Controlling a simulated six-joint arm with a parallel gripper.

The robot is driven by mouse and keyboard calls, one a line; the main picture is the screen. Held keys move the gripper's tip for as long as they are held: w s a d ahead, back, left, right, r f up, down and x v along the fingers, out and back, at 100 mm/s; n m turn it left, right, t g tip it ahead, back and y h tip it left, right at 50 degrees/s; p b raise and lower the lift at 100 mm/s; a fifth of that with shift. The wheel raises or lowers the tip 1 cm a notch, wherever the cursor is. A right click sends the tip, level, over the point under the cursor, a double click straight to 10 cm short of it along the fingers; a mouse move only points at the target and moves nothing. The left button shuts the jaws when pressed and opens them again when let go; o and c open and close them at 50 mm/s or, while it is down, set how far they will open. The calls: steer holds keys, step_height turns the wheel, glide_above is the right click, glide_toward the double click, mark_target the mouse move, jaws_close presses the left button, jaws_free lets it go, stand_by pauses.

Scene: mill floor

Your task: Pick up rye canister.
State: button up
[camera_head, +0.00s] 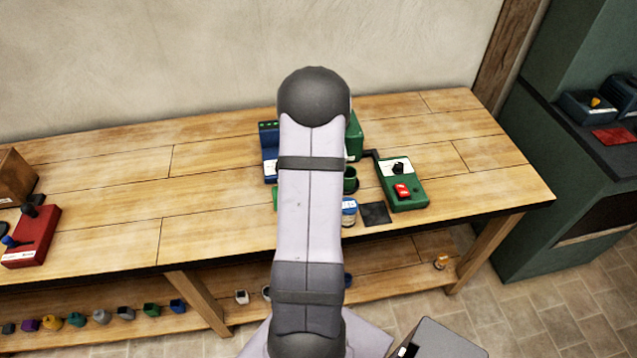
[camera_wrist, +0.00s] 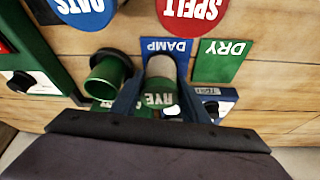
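The rye canister (camera_wrist: 158,98) shows in the wrist view as a green piece with RYE lettering and a pale rounded end. It is between the two fingers of my gripper (camera_wrist: 162,92), which partly cover its sides. I cannot tell whether the fingers touch it or whether it is lifted. In the head view my arm hides both the rye canister and my gripper.
Near it are a blue DAMP sign (camera_wrist: 180,47), a green DRY sign (camera_wrist: 222,60), a red SPELT lid (camera_wrist: 192,8), a blue OATS lid (camera_wrist: 84,8) and a green cup (camera_wrist: 108,74). A green switch box (camera_head: 403,184) stands right. The bench's left middle (camera_head: 120,200) is clear.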

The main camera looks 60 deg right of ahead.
step_height(320, 180, up, 10)
steer(key=shift+b, duration=1.15)
steer(key=shift+w+d+r, duration=0.15)
steer(key=shift+w+d, duration=0.05)
steer(key=shift+w, duration=0.05)
steer(key=w+d+p, duration=0.3)
steer(key=w, duration=0.3)
steer(key=w+d+p, duration=0.4)
steer(key=w, duration=0.3)
steer(key=shift+w+d, duration=0.2)
steer(key=shift+d, duration=0.1)
steer(key=shift+f, duration=0.3)
steer(key=shift+f+b, duration=1.45)
steer(key=shift+f, duration=1.3)
steer(key=shift+f+b, duration=0.65)
steer(key=shift+f, duration=0.05)
